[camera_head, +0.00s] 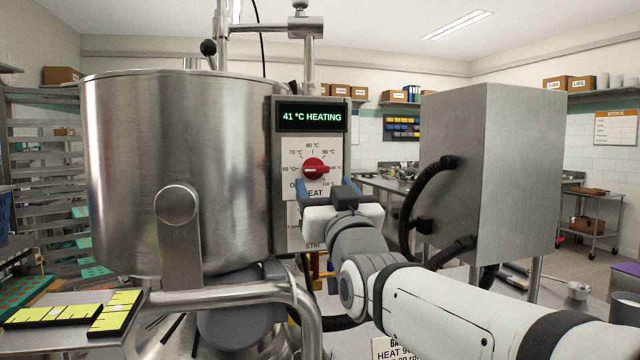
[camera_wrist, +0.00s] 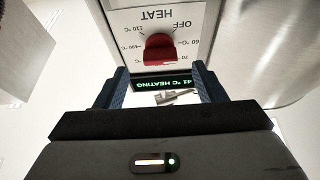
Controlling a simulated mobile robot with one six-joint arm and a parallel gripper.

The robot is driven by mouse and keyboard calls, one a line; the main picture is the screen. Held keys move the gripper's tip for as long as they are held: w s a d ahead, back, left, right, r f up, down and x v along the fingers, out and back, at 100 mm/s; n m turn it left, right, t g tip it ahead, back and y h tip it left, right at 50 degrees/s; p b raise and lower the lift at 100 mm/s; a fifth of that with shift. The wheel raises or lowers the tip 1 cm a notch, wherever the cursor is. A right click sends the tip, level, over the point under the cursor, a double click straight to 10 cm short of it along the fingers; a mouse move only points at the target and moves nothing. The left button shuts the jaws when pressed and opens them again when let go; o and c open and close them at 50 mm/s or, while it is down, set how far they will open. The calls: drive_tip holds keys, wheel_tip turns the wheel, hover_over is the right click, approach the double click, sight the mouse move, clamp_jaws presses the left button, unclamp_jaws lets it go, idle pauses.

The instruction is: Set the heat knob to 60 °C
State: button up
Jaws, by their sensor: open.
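The red heat knob (camera_head: 316,168) sits on the white dial of the grey control panel, ringed by temperature marks. Its bar appears to lie roughly level, but I cannot tell which end points to a mark. The display (camera_head: 311,117) above it reads "41 °C HEATING". My gripper (camera_head: 345,192) is in front of the panel, just below and right of the knob. In the wrist view the panel appears upside down, with the knob (camera_wrist: 160,49) beyond and between the open blue fingers, apart from them. The gripper is empty. My wrist hides part of the lower panel.
A large steel kettle (camera_head: 180,160) stands directly left of the panel. A steel box (camera_head: 492,170) with black hoses stands to the right, close to my arm. A pipe (camera_head: 235,297) and yellow-filled black trays (camera_head: 115,312) are low at the left.

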drive_tip(key=shift+v, duration=1.45)
